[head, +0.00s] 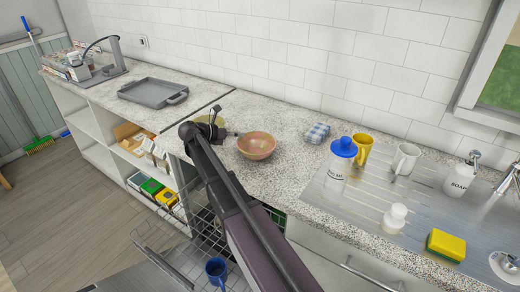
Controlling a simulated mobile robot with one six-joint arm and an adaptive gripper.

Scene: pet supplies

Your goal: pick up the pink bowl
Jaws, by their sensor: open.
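The pink bowl (257,147) sits upright on the speckled counter (285,180), near its front edge. It looks empty. My arm comes up from the bottom of the head view and bends just left of the bowl. My gripper (236,133) is small and partly hidden behind my arm's end. It is open and appears just left of the bowl, with its fingers toward the rim. I cannot tell whether they touch the bowl.
A checked cloth (317,133), a blue-lidded jar (338,163), a yellow mug (362,148) and a white mug (405,158) stand to the right. A grey tray (153,91) lies at left. Below is an open wire rack (185,262) with a blue mug (216,271).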

